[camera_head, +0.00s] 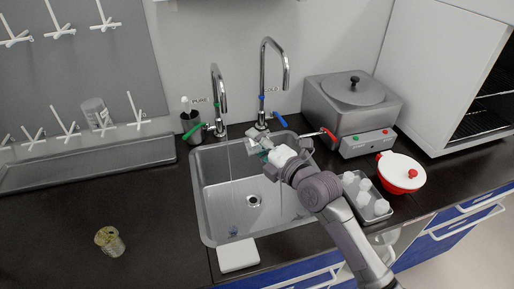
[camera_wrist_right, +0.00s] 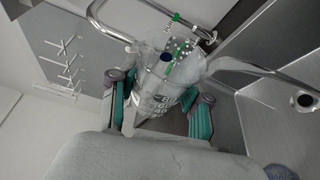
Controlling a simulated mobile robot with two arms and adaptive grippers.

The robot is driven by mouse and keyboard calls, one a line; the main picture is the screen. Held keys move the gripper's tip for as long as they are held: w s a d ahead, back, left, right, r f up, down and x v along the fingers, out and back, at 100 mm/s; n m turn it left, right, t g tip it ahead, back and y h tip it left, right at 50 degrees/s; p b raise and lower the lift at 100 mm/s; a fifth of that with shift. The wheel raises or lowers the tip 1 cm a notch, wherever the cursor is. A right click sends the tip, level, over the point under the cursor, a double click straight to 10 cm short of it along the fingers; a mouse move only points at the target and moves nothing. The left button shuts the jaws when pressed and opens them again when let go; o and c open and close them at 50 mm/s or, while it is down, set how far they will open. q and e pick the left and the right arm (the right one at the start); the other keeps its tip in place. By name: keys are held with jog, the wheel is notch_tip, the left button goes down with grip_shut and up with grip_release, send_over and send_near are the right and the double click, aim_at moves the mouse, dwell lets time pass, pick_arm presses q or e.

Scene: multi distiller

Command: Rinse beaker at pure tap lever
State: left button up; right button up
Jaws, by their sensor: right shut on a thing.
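My right gripper (camera_head: 262,146) reaches over the back of the sink, in front of the right tap. In the wrist view the right gripper (camera_wrist_right: 160,112) is shut on a clear graduated beaker (camera_wrist_right: 165,88), with teal finger pads on both sides. The beaker is small and partly hidden in the head view. The left tap (camera_head: 216,88) has a green lever (camera_head: 194,130). The right tap (camera_head: 272,62) has a blue lever (camera_head: 280,119). A thin pale line, apparently water, runs below the left spout into the sink (camera_head: 212,205). My left gripper is out of view.
A red-handled lever (camera_head: 329,134) and a steel water bath (camera_head: 352,105) stand right of the sink. A tray of white bottles (camera_head: 366,198) and a red-and-white pot (camera_head: 401,172) are farther right. A jar (camera_head: 109,241) stands on the left counter, otherwise largely clear.

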jog(key=shift+r+m+t+y+b, duration=0.15)
jog(key=shift+m+t+y+b, duration=0.25)
jog(key=shift+m+b, duration=0.75)
jog(key=shift+r+m+t+y+b, duration=0.1)
jog(key=shift+m+t+y+b, duration=0.25)
jog(key=shift+m+b, duration=0.75)
jog(key=m+t, duration=0.1)
jog(key=m, duration=0.2)
jog(key=shift+r, duration=0.15)
jog(key=shift+d+r+m+t+h+b, duration=0.15)
jog(key=shift+m+t, duration=0.25)
jog(key=shift+m, duration=0.45)
jog(key=shift+r+m+t+h+b, duration=0.1)
jog(key=shift+m+t+b, duration=0.2)
jog(key=shift+m, duration=0.5)
